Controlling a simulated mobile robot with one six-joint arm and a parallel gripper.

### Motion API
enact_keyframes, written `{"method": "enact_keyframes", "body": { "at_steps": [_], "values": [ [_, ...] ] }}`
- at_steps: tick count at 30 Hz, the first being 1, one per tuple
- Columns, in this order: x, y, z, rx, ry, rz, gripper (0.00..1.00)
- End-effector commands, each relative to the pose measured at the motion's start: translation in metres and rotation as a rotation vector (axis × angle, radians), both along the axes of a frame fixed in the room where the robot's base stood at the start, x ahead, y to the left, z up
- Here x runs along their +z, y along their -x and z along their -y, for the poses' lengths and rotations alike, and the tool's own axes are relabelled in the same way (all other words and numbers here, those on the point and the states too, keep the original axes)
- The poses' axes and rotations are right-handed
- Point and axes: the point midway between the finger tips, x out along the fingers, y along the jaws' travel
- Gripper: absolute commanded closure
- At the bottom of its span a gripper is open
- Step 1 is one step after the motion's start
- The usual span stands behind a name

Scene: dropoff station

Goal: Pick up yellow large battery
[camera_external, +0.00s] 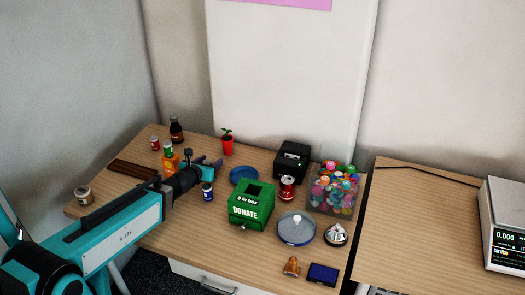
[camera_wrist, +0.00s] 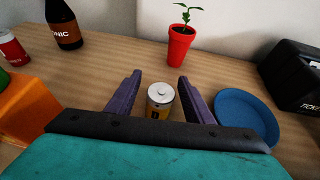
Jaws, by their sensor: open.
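The yellow battery (camera_wrist: 158,106) stands upright on the wooden table in the wrist view, with a pale metal top. My gripper (camera_wrist: 159,82) is open, with one purple finger on each side of the battery. The battery sits between the fingers, nearer the right one, and its lower part is hidden behind my gripper body. I cannot tell whether either finger touches it. In the external view my gripper (camera_external: 210,162) is low over the left part of the table. I cannot make out the yellow battery there.
A red pot with a plant (camera_wrist: 181,42) stands beyond my fingers, and a blue plate (camera_wrist: 243,112) lies right. A dark bottle (camera_wrist: 63,24) and an orange object (camera_wrist: 32,112) are left. A blue-labelled cylinder (camera_external: 207,192) and green donation box (camera_external: 252,206) stand near my gripper.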

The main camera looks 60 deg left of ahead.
Motion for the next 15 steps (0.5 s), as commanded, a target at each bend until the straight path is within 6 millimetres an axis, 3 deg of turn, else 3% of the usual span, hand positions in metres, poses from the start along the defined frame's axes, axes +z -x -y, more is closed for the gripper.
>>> {"method": "enact_keyframes", "body": {
  "at_steps": [15],
  "values": [
    [-0.0035,-0.0055,-0.0064,0.000,0.000,0.000,0.53]
  ]
}}
